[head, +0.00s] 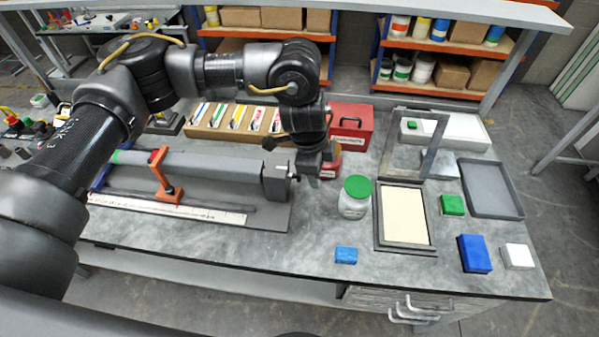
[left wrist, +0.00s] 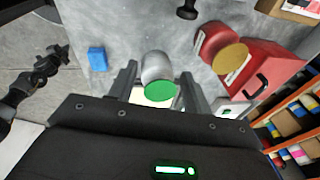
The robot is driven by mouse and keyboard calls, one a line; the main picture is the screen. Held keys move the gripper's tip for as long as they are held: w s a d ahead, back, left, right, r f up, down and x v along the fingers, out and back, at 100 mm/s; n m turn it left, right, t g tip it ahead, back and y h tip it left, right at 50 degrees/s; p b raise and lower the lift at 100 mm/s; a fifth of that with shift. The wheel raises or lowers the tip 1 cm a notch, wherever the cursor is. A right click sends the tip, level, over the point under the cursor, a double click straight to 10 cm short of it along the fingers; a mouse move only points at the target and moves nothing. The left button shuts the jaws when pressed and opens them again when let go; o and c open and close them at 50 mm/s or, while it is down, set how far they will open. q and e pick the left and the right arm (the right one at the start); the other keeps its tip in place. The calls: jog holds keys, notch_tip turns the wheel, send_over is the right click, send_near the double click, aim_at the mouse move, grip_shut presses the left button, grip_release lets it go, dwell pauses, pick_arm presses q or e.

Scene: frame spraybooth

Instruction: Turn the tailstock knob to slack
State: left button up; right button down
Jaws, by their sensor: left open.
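The tailstock (head: 275,183) is a grey block at the right end of the long grey fixture. Its small knob (head: 294,174) sits on the side facing my left gripper (head: 315,176). The gripper is just right of the knob in the head view and points down. In the left wrist view a small dark knob (left wrist: 187,11) shows at the top edge, outside the fingers. My left gripper (left wrist: 157,75) is open and empty, with the green-lidded jar (left wrist: 157,68) in view beyond its fingers. A black jointed part at the left, seemingly my right gripper (left wrist: 42,72), shows no clear jaw state.
The jar (head: 354,205), red can (head: 329,166) and red box (head: 352,122) stand close to the gripper. An orange clamp (head: 163,180) is on the fixture. A blue block (head: 346,255) lies near the front edge. Bare bench lies in front of the tailstock.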

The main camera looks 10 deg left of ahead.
pick_arm(q)
jog(key=w+a+r+n+y, duration=0.1)
jog(key=w+a+r+y, duration=0.15)
jog(key=a, duration=0.25)
jog(key=shift+h, duration=0.35)
jog(key=f, duration=0.3)
jog(key=w+f+p, duration=0.1)
jog(key=f, duration=0.2)
jog(key=f+p, duration=0.1)
jog(key=f, duration=0.1)
jog(key=shift+w+d+f, duration=0.1)
jog(key=shift+w+f, duration=0.2)
jog(key=shift+f, duration=0.1)
jog(key=shift+w+f+p, duration=0.1)
jog(key=shift+f+p, duration=0.25)
jog(key=shift+f, duration=0.4)
jog(key=shift+c, duration=0.4)
jog(key=c, duration=0.9)
jog(key=shift+o, duration=0.2)
jog(key=shift+t, duration=0.3)
